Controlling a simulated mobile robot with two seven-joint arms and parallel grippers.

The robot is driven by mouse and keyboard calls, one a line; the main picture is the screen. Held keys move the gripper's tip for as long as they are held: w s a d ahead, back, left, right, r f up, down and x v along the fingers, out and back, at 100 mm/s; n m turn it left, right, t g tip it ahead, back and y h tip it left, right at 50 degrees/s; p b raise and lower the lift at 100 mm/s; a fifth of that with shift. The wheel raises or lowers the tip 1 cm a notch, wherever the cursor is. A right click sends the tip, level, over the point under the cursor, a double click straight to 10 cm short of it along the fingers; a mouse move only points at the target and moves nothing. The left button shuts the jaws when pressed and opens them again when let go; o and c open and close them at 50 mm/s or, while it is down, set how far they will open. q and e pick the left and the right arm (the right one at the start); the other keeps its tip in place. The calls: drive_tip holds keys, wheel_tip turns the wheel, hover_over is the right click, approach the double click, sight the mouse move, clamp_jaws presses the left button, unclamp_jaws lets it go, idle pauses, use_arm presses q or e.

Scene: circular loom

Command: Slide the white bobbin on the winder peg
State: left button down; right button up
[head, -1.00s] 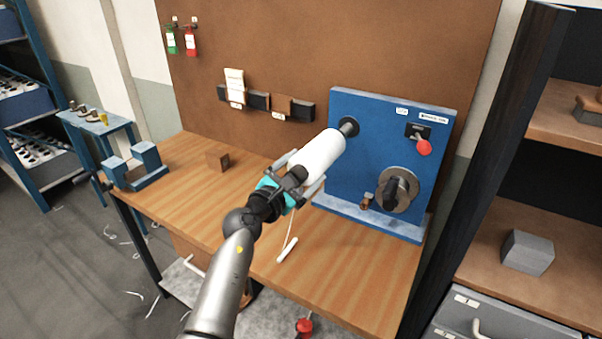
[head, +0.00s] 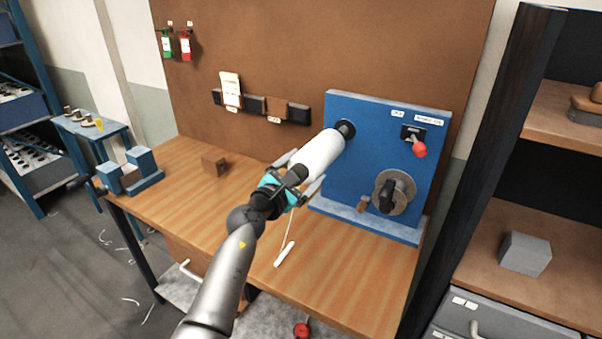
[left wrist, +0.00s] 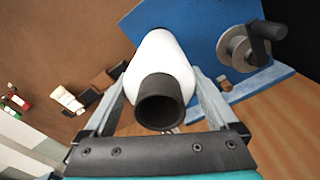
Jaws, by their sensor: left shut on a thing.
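The white bobbin (head: 321,152) is held level in front of the blue winder panel. Its far end meets the dark peg (head: 347,128) near the panel's top left; I cannot tell how far it is on. My left gripper (head: 299,174) is shut on the bobbin's near end. In the left wrist view, the white bobbin (left wrist: 163,56) lies between the two fingers (left wrist: 161,108), its dark hollow end facing the camera. The bobbin hides the peg there. My right gripper is not in view.
A brown block (head: 215,166) and blue cradle (head: 131,176) stand left.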

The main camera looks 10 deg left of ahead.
use_arm(q)
drive_tip(key=shift+b+x, duration=0.75)
drive_tip(key=shift+x, duration=0.85)
drive_tip(key=shift+w+r, duration=0.1)
drive_tip(key=shift+w, duration=0.05)
drive_tip(key=shift+w+d+b, duration=0.1)
drive_tip(key=shift+b, duration=0.2)
unclamp_jaws()
drive_tip(key=shift+f, duration=0.2)
drive_tip(key=shift+s, duration=0.3)
drive_tip(key=p+v, duration=0.2)
drive_tip(key=v, duration=1.2)
drive_tip(key=shift+s+a+r+p, duration=0.2)
drive_tip(key=shift+s+p, duration=0.1)
drive_tip(key=shift+p, duration=0.1)
